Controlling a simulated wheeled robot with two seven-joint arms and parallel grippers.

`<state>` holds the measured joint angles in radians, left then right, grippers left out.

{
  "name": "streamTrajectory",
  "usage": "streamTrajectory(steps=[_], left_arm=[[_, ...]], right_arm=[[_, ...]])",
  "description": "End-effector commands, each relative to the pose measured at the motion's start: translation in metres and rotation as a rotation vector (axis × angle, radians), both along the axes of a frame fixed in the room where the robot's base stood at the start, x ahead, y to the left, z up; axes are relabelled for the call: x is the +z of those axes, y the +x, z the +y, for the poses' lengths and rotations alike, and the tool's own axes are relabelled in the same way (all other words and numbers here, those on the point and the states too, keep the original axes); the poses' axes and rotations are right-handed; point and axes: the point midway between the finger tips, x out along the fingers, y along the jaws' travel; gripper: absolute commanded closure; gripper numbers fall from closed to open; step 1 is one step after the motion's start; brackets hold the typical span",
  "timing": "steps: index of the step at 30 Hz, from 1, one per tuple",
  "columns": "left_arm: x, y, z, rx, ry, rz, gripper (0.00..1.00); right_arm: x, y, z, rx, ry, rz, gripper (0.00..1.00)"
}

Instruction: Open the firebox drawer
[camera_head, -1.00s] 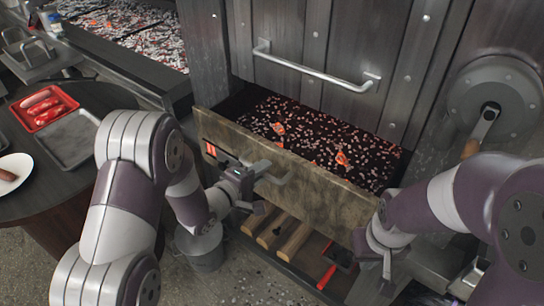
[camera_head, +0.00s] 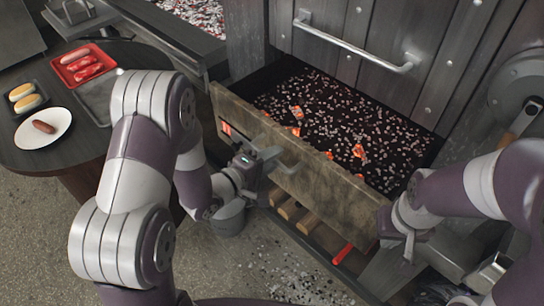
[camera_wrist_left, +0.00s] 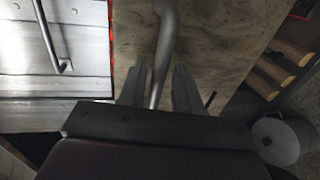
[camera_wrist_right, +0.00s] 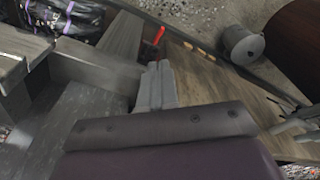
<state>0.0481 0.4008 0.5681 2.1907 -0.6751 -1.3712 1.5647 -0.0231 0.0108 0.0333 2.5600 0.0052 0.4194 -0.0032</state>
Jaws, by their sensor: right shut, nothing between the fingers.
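The firebox drawer stands pulled out, its brown front panel (camera_head: 325,175) in front of a bed of grey and glowing orange coals (camera_head: 330,115). My left gripper (camera_head: 262,162) is at the drawer's bar handle (camera_head: 283,170). In the left wrist view, the handle (camera_wrist_left: 166,40) passes between the two fingers (camera_wrist_left: 158,88); whether they clamp it I cannot tell. My right gripper (camera_head: 395,240) is at the drawer's right end, shut and empty. In the right wrist view, its fingers (camera_wrist_right: 155,85) lie together beside the panel's end (camera_wrist_right: 205,80).
Above the drawer is a door with a metal bar handle (camera_head: 350,45). A dark round table (camera_head: 45,160) at left holds a red tray (camera_head: 84,66), a black tray (camera_head: 26,98) and a white plate (camera_head: 60,128). A bucket (camera_wrist_right: 242,44) stands on the floor. Logs (camera_head: 292,210) lie below the drawer.

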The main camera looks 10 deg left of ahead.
Motion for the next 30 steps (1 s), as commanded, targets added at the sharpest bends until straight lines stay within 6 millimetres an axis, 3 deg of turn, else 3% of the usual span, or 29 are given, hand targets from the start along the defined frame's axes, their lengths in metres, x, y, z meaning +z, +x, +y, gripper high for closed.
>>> streamTrajectory(steps=[11, 17, 24, 30], left_arm=[[0.003, -0.003, 0.004, 0.001, -0.002, -0.006, 0.65], [0.012, -0.033, 0.028, 0.007, -0.002, -0.005, 0.65], [0.024, -0.082, 0.062, 0.009, -0.003, -0.004, 0.65], [0.027, -0.098, 0.073, 0.002, -0.001, -0.004, 0.65]], right_arm=[[0.001, 0.000, 0.000, 0.000, 0.000, 0.000, 1.00], [0.003, 0.000, 0.000, 0.000, 0.000, 0.000, 1.00], [0.008, 0.000, 0.000, 0.000, 0.000, 0.000, 1.00], [0.009, 0.000, 0.000, 0.000, 0.000, 0.000, 1.00]])
